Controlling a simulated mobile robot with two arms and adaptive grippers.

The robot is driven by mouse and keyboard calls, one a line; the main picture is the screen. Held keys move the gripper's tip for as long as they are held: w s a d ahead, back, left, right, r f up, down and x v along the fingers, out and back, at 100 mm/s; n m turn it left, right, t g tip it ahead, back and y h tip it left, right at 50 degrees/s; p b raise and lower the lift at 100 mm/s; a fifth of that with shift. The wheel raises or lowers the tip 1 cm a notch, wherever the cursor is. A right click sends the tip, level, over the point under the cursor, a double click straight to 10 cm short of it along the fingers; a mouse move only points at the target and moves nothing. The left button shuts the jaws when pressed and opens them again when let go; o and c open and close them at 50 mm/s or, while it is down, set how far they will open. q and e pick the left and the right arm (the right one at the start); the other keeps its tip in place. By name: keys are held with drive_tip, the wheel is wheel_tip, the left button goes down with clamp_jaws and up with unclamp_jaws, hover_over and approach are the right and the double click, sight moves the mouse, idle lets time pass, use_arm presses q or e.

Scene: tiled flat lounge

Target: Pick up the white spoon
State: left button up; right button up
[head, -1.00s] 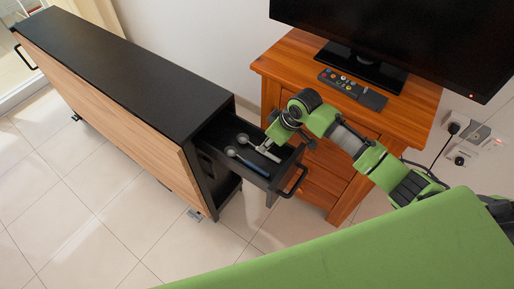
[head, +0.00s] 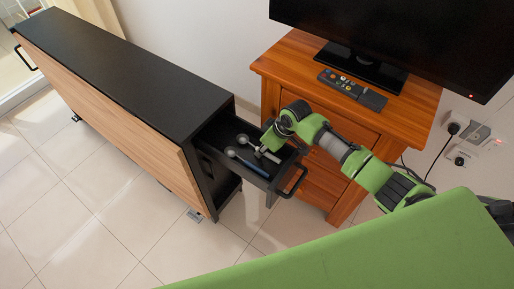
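The white spoon (head: 243,139) lies in the open black drawer (head: 225,127), its pale bowl toward the back left and its handle running toward my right gripper. A second spoon with a blue handle (head: 247,163) lies beside it, nearer the camera. My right gripper (head: 262,152) reaches down into the drawer from the right, over the handle end of the white spoon. Its fingers are small and partly hidden by the wrist, so I cannot tell whether they are open, shut or touching the handle. My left gripper is out of view.
The long black-topped cabinet (head: 130,75) holds the drawer, with a black handle (head: 294,180) at its front. A wooden stand (head: 345,120) with a remote (head: 338,82) and television (head: 400,35) is close behind my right arm. A green surface (head: 370,245) fills the foreground.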

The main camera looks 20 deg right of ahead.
clamp_jaws()
